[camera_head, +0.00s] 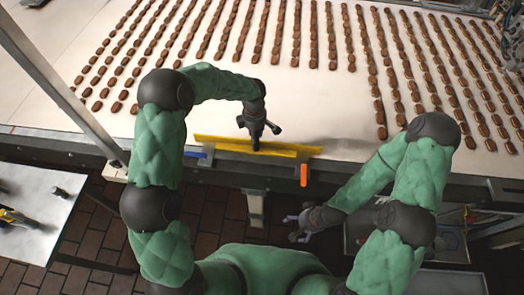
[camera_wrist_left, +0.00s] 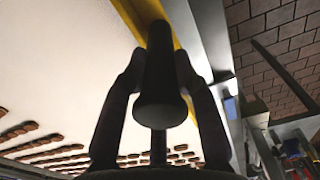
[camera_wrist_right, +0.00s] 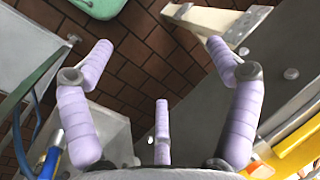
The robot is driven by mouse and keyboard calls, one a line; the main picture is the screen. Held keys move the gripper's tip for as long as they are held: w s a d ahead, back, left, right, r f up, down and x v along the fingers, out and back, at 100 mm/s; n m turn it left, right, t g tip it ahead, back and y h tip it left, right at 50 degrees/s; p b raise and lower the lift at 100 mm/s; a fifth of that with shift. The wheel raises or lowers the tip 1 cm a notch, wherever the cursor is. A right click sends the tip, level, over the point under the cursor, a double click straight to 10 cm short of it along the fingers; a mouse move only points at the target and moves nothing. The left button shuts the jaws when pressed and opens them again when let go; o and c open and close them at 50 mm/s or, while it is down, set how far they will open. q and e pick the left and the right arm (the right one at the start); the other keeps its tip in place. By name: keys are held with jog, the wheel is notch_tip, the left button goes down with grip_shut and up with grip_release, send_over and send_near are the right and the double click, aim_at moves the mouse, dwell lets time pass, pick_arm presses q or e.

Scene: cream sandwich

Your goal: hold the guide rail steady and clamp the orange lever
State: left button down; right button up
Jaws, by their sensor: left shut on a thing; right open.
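The yellow guide rail (camera_head: 215,142) lies along the near edge of the conveyor in the head view; it also shows in the left wrist view (camera_wrist_left: 150,12). My left gripper (camera_head: 257,135) is over the rail's middle, its fingers shut on the rail's dark round handle (camera_wrist_left: 160,95). The orange lever (camera_head: 304,175) stands at the rail's right end, on the conveyor's front side. My right gripper (camera_head: 301,226) is open and empty, below and apart from the lever. In the right wrist view its lilac fingers (camera_wrist_right: 160,65) are spread with nothing between them.
A blue lever (camera_head: 195,155) sits near the rail's left end. Rows of brown sandwich pieces (camera_head: 330,45) cover the far part of the pale belt (camera_head: 130,122). A beige support leg (camera_head: 255,207) stands below the edge. A grey bin (camera_head: 452,243) is at the right, a white table (camera_head: 40,185) at left.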

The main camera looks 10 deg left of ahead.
aim_at(303, 177)
jog(key=c, duration=0.5)
jog(key=shift+w+a, duration=0.15)
jog(key=shift+a, duration=0.1)
jog(key=c, duration=0.4)
jog(key=a+n, duration=0.1)
jog(key=w+a+n, duration=0.1)
jog(key=shift+w+a+r+n+g, duration=0.1)
jog(key=shift+w+r+n+g, duration=0.15)
jog(key=shift+r+n+g, duration=0.15)
grip_shut()
jog(key=w+a+r+n+h, duration=0.4)
jog(key=w+a+r+n, duration=0.1)
jog(key=w+r+n, duration=0.3)
jog(key=w+a+r+n+h, duration=0.45)
jog(key=r+n, duration=0.35)
jog(key=n, duration=0.2)
jog(key=shift+w+d+f, duration=0.2)
jog(key=shift+d+f, duration=1.9)
jog(key=shift+f, duration=0.15)
jog(key=shift+w+d+f, duration=0.2)
jog(key=shift+d+f, duration=1.85)
jog(key=shift+f, duration=0.2)
